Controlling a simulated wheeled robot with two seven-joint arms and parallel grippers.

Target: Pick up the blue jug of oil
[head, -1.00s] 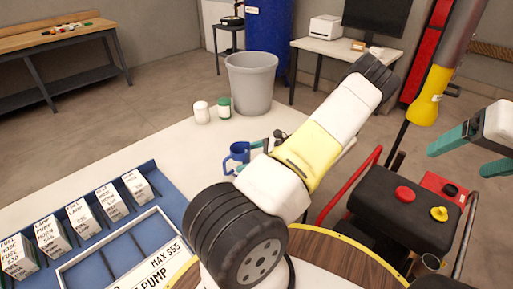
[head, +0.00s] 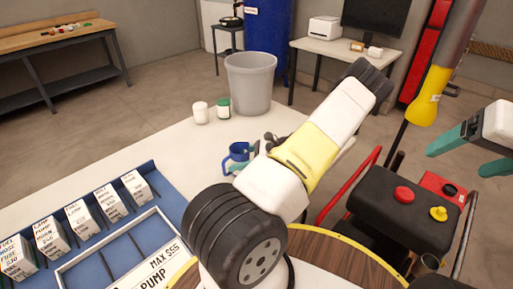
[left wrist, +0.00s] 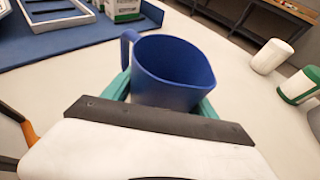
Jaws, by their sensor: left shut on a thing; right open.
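My right gripper (head: 466,153) is open and empty at the right edge, above the floor.
A white bottle (head: 200,112) and a green-and-white container (head: 223,108) stand behind the jug on the white table (head: 130,160). A grey bin (head: 250,85) is beyond them. A blue tray (head: 160,190) with several labelled boxes lies at left. A black tank with a red cap (head: 404,194) is right.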

